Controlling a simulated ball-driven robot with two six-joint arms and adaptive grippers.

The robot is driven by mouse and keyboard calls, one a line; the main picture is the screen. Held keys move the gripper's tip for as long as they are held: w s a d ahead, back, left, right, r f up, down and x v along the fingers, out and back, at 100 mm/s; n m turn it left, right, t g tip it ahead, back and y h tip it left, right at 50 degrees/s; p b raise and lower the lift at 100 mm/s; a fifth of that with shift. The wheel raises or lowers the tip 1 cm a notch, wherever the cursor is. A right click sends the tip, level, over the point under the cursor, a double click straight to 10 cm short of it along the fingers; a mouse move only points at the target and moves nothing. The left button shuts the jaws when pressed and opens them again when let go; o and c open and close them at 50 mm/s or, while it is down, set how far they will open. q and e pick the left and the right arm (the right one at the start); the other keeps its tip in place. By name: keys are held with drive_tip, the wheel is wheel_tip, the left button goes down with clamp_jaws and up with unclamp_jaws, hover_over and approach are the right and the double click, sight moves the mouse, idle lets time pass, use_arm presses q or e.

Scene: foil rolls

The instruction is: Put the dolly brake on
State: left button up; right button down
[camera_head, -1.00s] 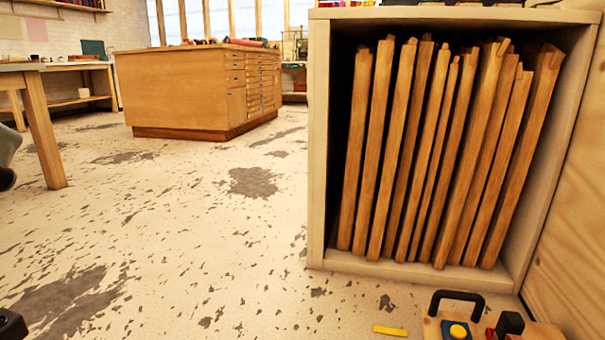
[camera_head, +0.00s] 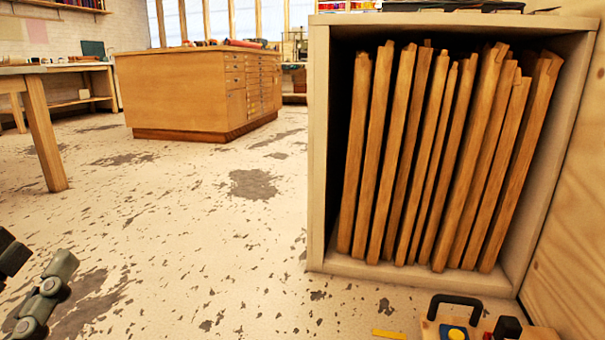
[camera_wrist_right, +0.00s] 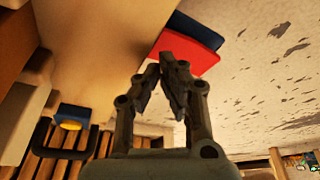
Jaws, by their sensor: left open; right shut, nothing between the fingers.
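The dolly (camera_head: 541,332) shows only in part at the lower right of the head view. It has a wooden top, a black handle (camera_head: 456,300) and a blue block with a yellow button (camera_head: 455,333). In the right wrist view the wooden top (camera_wrist_right: 100,45) fills the upper left. A red flat piece (camera_wrist_right: 186,50) with a dark blue part (camera_wrist_right: 195,28) sticks out at its edge; I cannot tell whether this is the brake. My right gripper (camera_wrist_right: 160,70) is shut and empty, its fingertips close to the red piece in the picture. My left gripper (camera_head: 38,265) is open, over the floor, far from the dolly.
A pale cabinet (camera_head: 318,150) full of upright wooden boards (camera_head: 440,160) stands behind the dolly. A plywood panel (camera_head: 570,220) closes off the right side. The floor at centre left is clear up to the drawer chest (camera_head: 180,95).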

drive_tip(key=shift+r+p, duration=0.35)
drive_tip(key=shift+r, duration=0.05)
drive_tip(key=shift+r+p, duration=0.45)
drive_tip(key=shift+r, duration=0.3)
drive_tip(key=shift+r+p, duration=0.4)
drive_tip(key=shift+p, duration=0.3)
drive_tip(key=shift+r+p, duration=0.4)
drive_tip(key=shift+r, duration=0.05)
drive_tip(key=shift+r+p, duration=0.3)
drive_tip(key=shift+p, duration=0.05)
use_arm(q)
drive_tip(key=s+a+f+n+g+y, duration=0.1)
drive_tip(key=s+f+g, duration=0.4)
drive_tip(key=f, duration=0.6)
drive_tip(key=s+a+f+n+g+y, duration=0.1)
drive_tip(key=s+f+g, duration=0.4)
drive_tip(key=f, duration=0.6)
drive_tip(key=shift+s+a+n+g+y, duration=0.35)
drive_tip(key=shift+g+y, duration=0.25)
drive_tip(key=shift+g, duration=0.4)
